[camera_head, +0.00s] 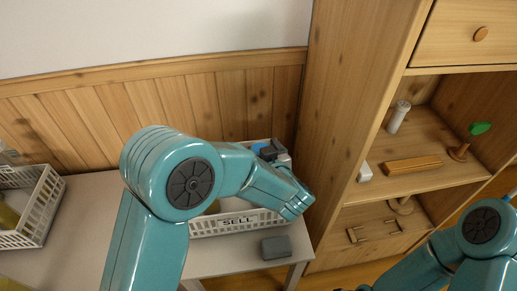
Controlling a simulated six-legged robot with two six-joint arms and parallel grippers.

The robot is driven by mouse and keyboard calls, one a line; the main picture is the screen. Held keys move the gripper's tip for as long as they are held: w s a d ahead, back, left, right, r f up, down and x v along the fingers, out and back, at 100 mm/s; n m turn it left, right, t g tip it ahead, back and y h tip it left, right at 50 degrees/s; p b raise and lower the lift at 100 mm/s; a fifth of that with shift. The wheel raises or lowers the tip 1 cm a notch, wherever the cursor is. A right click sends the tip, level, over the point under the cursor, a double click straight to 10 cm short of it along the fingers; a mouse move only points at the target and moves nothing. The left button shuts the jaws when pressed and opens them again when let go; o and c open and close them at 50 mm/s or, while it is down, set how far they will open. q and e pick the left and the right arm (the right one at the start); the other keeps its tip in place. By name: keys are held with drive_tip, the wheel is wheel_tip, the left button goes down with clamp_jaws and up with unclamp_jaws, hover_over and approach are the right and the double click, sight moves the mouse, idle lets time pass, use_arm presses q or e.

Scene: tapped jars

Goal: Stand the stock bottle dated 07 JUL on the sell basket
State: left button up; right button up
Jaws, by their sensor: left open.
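The sell basket (213,227) is a white slatted basket with a "SELL" label on its front, standing on a pale table. My left arm reaches across it and hides much of its inside. My left gripper (273,152) is over the basket's back right part; it is open, and its fingers are small and partly hidden by my wrist. A small blue thing shows beside it, too covered to name. No bottle with a readable 07 JUL date shows. My right arm is at the lower right, with its gripper out of view.
Another white basket (40,215) at the far left holds yellowish items, cut off by the edge. A grey block (276,247) lies at the table's front right. A wooden shelf unit (345,120) with small objects stands close on the right.

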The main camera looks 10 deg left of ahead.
use_arm(q)
drive_tip(key=p+v, duration=0.2)
drive_tip(key=v, duration=0.5)
drive_tip(key=shift+s+d+r+p, duration=0.15)
drive_tip(key=shift+s+p, duration=0.15)
drive_tip(key=shift+p, duration=0.05)
idle(0.9)
idle(0.4)
